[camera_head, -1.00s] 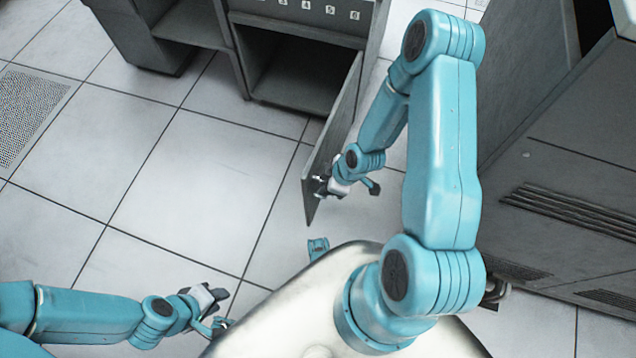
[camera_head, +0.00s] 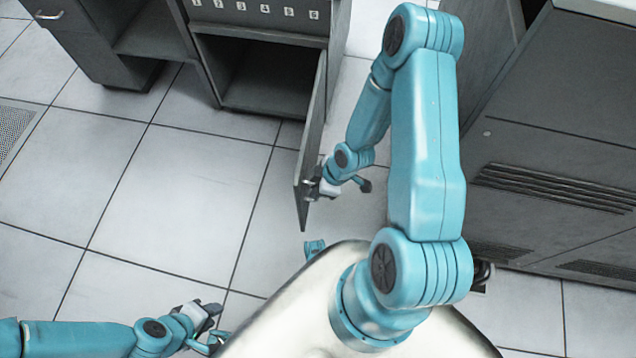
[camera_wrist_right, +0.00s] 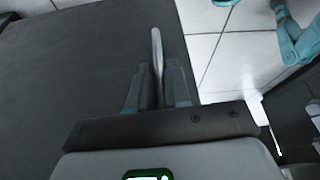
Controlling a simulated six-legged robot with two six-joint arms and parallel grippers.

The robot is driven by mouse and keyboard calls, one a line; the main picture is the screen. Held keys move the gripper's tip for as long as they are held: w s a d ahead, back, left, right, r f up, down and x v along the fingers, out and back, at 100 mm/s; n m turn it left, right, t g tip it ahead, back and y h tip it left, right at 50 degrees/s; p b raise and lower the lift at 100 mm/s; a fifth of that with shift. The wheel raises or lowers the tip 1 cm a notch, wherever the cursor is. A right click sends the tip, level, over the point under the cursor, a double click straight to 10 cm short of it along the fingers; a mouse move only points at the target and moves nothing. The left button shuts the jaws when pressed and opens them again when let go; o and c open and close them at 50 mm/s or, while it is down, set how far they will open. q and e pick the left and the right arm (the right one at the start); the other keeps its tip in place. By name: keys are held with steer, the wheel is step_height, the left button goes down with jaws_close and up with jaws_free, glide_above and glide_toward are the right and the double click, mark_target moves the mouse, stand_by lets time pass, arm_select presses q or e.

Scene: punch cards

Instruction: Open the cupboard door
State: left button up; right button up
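The cupboard door (camera_head: 312,140) is a dark grey panel, hinged at the right side of the cupboard opening (camera_head: 265,80). It stands swung well out from the cupboard, and the dark, empty-looking inside shows. My right gripper (camera_head: 318,188) is at the door's free edge. In the right wrist view, its two fingers (camera_wrist_right: 158,85) are closed around the metal handle (camera_wrist_right: 157,45), with the door's face behind. My left gripper (camera_head: 212,322) is low at the left, away from the cupboard, with nothing visible in it. Its finger gap is too small to judge.
A row of numbered labels (camera_head: 265,9) runs above the opening. A desk part with a drawer handle (camera_head: 48,15) stands at the upper left. A large grey cabinet with vents (camera_head: 550,188) stands close on the right. Tiled floor (camera_head: 180,190) is clear left of the door.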

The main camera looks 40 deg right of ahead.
steer(key=shift+o, duration=1.3)
arm_select(q)
steer(key=shift+w, duration=0.1)
